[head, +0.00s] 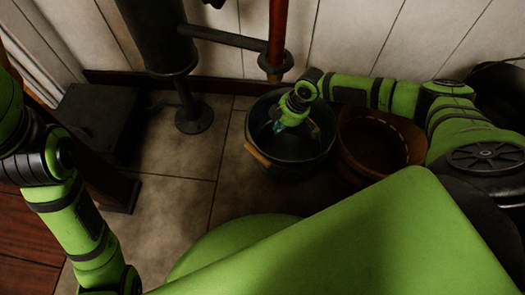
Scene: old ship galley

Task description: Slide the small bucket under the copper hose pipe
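The small bucket (312,158) is dark and round, with a wooden grip (257,154) on its left side. It stands upright on the tiled floor. The copper hose pipe (278,30) is a reddish vertical pipe by the wall, with a dark fitting (275,66) at its lower end. In the picture this end lies just above the bucket's back rim, slightly left of its middle. My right gripper (296,126) points down over or into the bucket. Its fingers are small and dark, and contact with the bucket is unclear. My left gripper is outside the picture.
A brown wooden tub (378,142) stands close to the bucket's right. A dark cylinder (155,35) on a footed post (194,118) and a dark box (98,115) are to the left. White plank walls close off the back. Tiles (180,185) are clear left of the bucket.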

